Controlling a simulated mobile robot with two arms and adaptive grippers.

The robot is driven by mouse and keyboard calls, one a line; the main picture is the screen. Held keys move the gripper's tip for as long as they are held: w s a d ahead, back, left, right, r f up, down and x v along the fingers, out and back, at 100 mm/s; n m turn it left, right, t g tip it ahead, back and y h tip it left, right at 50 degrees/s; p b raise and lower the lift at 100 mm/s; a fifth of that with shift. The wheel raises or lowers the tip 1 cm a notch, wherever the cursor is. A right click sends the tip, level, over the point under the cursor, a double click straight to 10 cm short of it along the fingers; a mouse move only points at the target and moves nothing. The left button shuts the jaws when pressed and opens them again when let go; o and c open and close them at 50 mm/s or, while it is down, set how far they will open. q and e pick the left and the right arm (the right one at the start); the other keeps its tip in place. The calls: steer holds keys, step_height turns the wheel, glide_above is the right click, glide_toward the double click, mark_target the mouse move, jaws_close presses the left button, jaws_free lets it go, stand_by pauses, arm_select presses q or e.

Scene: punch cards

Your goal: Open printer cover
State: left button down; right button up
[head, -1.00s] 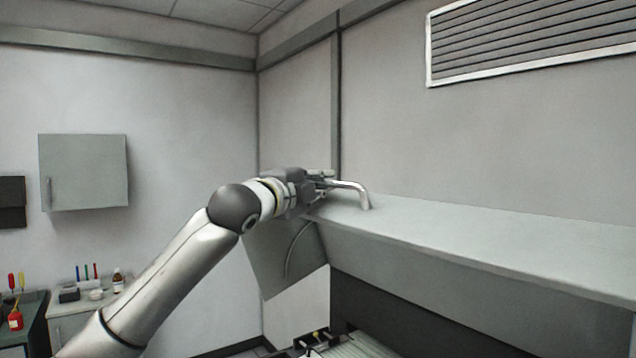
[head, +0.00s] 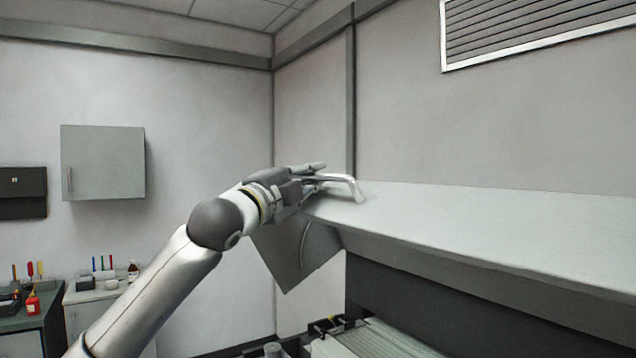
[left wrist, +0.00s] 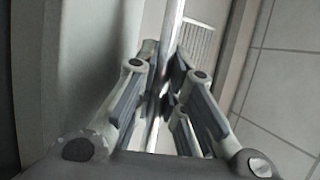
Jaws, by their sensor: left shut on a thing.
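The printer cover (head: 460,225) is a long light-grey panel on the right in the head view. It stands raised, with a dark opening (head: 400,300) below its front edge. A bent silver handle (head: 352,183) sticks up at its left end. My left gripper (head: 318,181) is shut on this handle. In the left wrist view the handle (left wrist: 172,30) runs as a bright bar down between the fingers of my left gripper (left wrist: 165,90). The fingers hide part of it. My right gripper is not in view.
A grey wall cabinet (head: 103,163) hangs at the left. Below it stand a white counter (head: 95,295) with pens and a bottle, and a dark-green bench (head: 30,325) with a red bottle (head: 33,304). A wall vent (head: 530,30) is at upper right.

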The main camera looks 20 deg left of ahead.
arm_select(q)
steer(key=shift+n+t, duration=0.3)
steer(key=f+b, duration=0.1)
steer(key=s+a+f+b, duration=0.1)
steer(key=f+b, duration=0.2)
steer(key=shift+s+a+f, duration=0.1)
steer(key=shift+s+a, duration=0.05)
steer(key=shift+s, duration=0.15)
steer(key=shift+s+a+f+b, duration=0.2)
steer(key=shift+s+f+b, duration=0.1)
steer(key=shift+b, duration=0.2)
steer(key=shift+r, duration=0.1)
steer(key=c, duration=1.5)
jaws_free()
steer(key=shift+s, duration=0.15)
steer(key=v, duration=1.2)
